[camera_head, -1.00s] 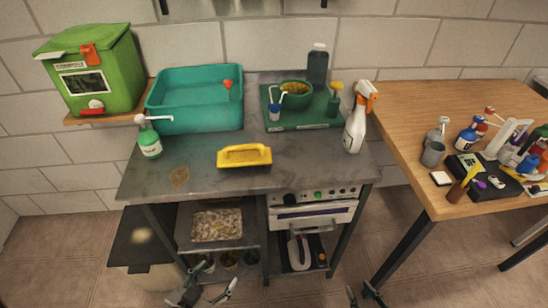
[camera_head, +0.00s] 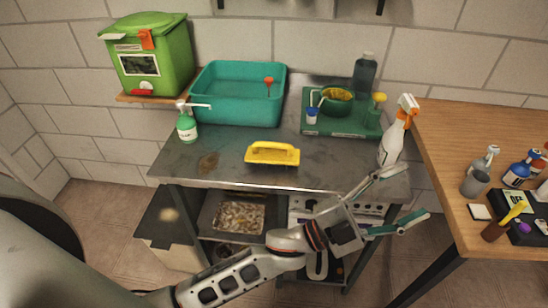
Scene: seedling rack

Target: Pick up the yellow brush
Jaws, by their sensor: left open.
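The yellow brush (camera_head: 272,153) lies on the grey metal worktop (camera_head: 228,160), near its front middle, with its handle on top. Nothing covers it. My left gripper (camera_head: 400,196) reaches in from the lower left and hangs in front of the worktop's right front edge. It is to the right of the brush and apart from it. Its two fingers are spread and empty, pointing right. My right gripper does not show.
A teal basin (camera_head: 238,92) and a green tray (camera_head: 340,120) with a bowl stand behind the brush. A white spray bottle (camera_head: 393,137) stands close to my left gripper. A green soap bottle (camera_head: 187,128) stands at left. A wooden table (camera_head: 445,135) is at right.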

